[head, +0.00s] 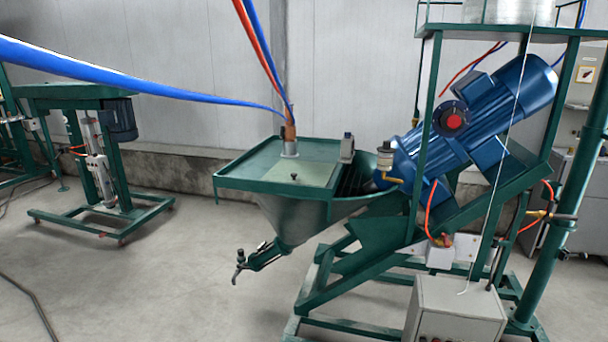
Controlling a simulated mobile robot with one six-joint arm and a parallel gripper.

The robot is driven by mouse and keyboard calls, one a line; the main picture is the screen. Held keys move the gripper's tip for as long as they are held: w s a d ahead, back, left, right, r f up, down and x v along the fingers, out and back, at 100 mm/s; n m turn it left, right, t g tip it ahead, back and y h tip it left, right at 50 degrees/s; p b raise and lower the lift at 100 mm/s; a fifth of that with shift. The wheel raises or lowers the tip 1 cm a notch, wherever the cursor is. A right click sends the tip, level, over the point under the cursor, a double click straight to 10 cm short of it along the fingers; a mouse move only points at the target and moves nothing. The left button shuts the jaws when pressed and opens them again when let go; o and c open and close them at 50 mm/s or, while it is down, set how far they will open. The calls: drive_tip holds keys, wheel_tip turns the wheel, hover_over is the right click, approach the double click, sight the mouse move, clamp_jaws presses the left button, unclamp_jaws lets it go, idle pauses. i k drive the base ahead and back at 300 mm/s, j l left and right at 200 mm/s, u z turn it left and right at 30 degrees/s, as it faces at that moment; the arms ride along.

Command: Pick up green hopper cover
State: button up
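The green hopper cover (310,174) is a flat pale green panel with a small dark knob (294,177) near its middle. It lies on the dark green top (240,168) of the metal hopper (296,219), in the middle of the head view. A copper-coloured pipe fitting (290,137) with red and blue hoses rises at its back left edge. A small grey box (347,148) stands by its back right corner. My gripper is not in view.
A blue motor (480,110) with a red button sits on the green frame right of the hopper. A grey control box (455,308) stands at the front right. A blue hose (130,82) crosses the upper left. A valve (246,262) juts from the hopper's lower left. The left floor is open.

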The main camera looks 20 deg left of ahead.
sight(318, 174)
drive_tip(key=i+j+z, duration=0.15)
drive_tip(key=j, duration=0.3)
drive_tip(key=i+j+z, duration=0.2)
drive_tip(key=j, duration=0.3)
drive_tip(key=i+j+z, duration=0.15)
drive_tip(key=j, duration=0.4)
drive_tip(key=i+j+z, duration=0.2)
drive_tip(key=j, duration=0.35)
drive_tip(key=i+j+z, duration=0.15)
drive_tip(key=j, duration=0.45)
drive_tip(key=i+j+z, duration=0.2)
drive_tip(key=j, duration=0.35)
drive_tip(key=k, duration=0.1)
